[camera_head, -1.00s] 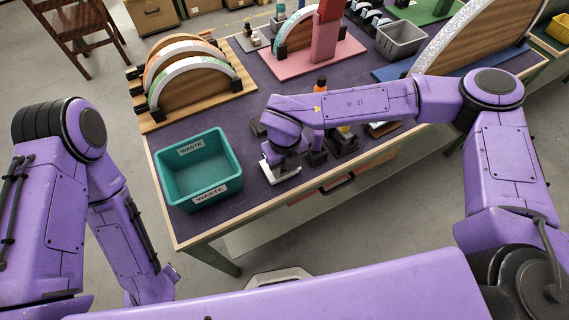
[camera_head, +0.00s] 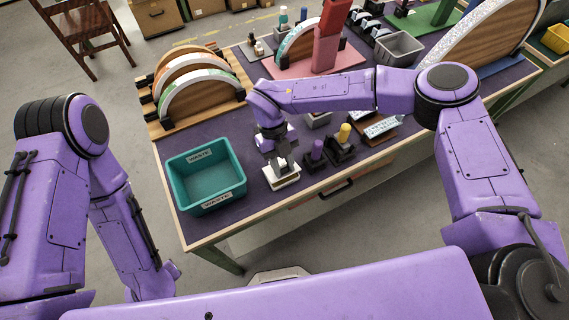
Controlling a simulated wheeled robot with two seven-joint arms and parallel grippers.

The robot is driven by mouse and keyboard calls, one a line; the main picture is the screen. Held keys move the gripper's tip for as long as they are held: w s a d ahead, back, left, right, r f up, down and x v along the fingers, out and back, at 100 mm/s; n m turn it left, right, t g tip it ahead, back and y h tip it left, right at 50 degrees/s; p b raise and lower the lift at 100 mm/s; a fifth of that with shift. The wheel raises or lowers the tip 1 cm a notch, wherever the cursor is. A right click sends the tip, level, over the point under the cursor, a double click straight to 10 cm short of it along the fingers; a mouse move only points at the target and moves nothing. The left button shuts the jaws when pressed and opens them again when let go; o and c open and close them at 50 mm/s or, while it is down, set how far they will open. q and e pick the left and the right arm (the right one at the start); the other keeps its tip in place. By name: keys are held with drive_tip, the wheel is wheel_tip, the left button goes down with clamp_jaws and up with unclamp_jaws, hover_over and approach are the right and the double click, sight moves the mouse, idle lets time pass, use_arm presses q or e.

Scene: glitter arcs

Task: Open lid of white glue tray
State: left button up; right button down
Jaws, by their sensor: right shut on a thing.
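The white glue tray (camera_head: 282,183) is a small pale box on the purple tabletop, just right of the teal bin. My right gripper (camera_head: 281,163) points down at it from above and is shut on what looks like its lid. The fingers hide the grip itself, and I cannot tell how far the lid is raised. My left arm hangs at the left of the view, away from the table, and its gripper does not show.
The teal waste bin (camera_head: 207,206) stands left of the tray. Wooden arc racks (camera_head: 197,99) stand behind. The table's front edge is near.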

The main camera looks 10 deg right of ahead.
drive_tip(key=shift+w+a+r+g+h, duration=0.15)
drive_tip(key=shift+w+r+g+h, duration=0.15)
drive_tip(key=shift+g, duration=0.25)
drive_tip(key=shift+w+a+r+g+h, duration=0.1)
drive_tip(key=shift+w+r+g, duration=0.1)
drive_tip(key=shift+w+g, duration=0.3)
drive_tip(key=c, duration=0.8)
unclamp_jaws()
drive_tip(key=shift+s, duration=0.1)
drive_tip(key=shift+b, duration=0.3)
drive_tip(key=shift+w+r, duration=0.2)
drive_tip(key=shift+w, duration=0.05)
drive_tip(key=b+v, duration=0.3)
drive_tip(key=v, duration=0.7)
